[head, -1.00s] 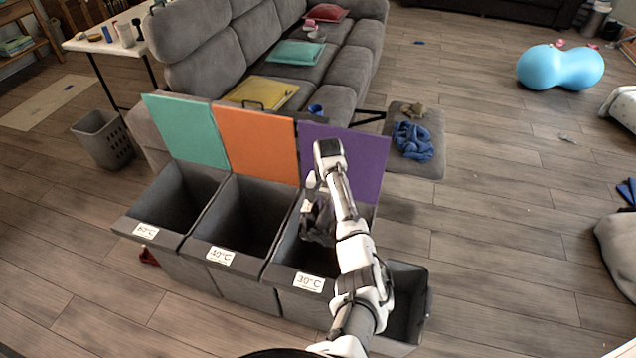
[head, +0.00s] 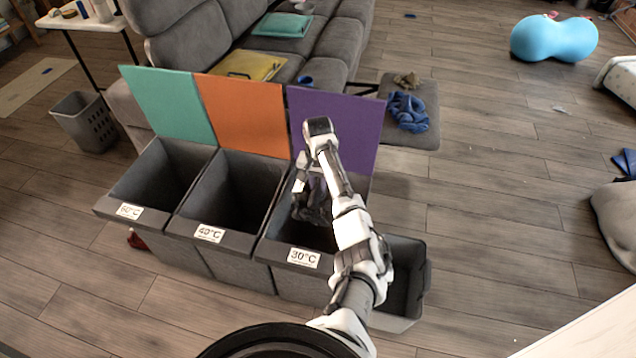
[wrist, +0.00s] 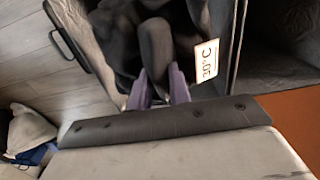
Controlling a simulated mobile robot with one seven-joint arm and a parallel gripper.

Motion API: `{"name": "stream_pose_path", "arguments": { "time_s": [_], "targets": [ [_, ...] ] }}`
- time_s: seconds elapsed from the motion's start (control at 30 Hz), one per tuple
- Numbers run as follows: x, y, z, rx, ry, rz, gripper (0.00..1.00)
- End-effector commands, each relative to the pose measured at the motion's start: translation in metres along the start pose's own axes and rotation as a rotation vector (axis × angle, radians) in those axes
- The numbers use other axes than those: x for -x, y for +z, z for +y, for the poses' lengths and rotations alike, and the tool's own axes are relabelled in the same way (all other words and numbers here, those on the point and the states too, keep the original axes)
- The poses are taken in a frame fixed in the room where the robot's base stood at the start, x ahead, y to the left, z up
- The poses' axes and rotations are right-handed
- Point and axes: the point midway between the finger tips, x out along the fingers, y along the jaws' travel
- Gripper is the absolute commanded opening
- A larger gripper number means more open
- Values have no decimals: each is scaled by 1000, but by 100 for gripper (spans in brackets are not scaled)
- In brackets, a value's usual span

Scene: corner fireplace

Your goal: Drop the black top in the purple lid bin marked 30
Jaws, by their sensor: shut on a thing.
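The 30°C bin (head: 281,259) is the rightmost of the lidded bins, with its purple lid (head: 350,120) standing open behind it. Its 30°C label also shows in the wrist view (wrist: 206,61). My gripper (head: 303,190) is over this bin's opening, pointing down. It is shut on the black top (head: 313,213), which hangs bunched below the fingers at the bin's mouth. In the wrist view, the purple-grey fingers (wrist: 160,88) pinch the dark cloth (wrist: 153,45). How far the top reaches into the bin is hard to tell.
The 40°C bin (head: 204,228) with orange lid and the 60°C bin (head: 130,208) with teal lid stand to the left, both open. A grey open container (head: 411,310) adjoins on the right. The grey sofa (head: 200,45) is behind. Floor at right is mostly clear.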

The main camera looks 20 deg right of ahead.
Motion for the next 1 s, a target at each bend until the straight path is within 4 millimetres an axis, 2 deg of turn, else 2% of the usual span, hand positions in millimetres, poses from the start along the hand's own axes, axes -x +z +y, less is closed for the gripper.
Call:
{"name": "stream_pose_path", "arguments": {
  "time_s": [0.2,0.23,0.4,0.77,0.87,1.0],
  "targets": [
    [1,0,0,0,0,1,0],
    [1,0,0,0,0,1,23],
    [1,0,0,0,0,1,45],
    [6,0,0,0,-1,0,45],
    [19,-1,0,0,-2,2,45],
    [48,-1,-1,1,-3,4,45]
  ]
}}
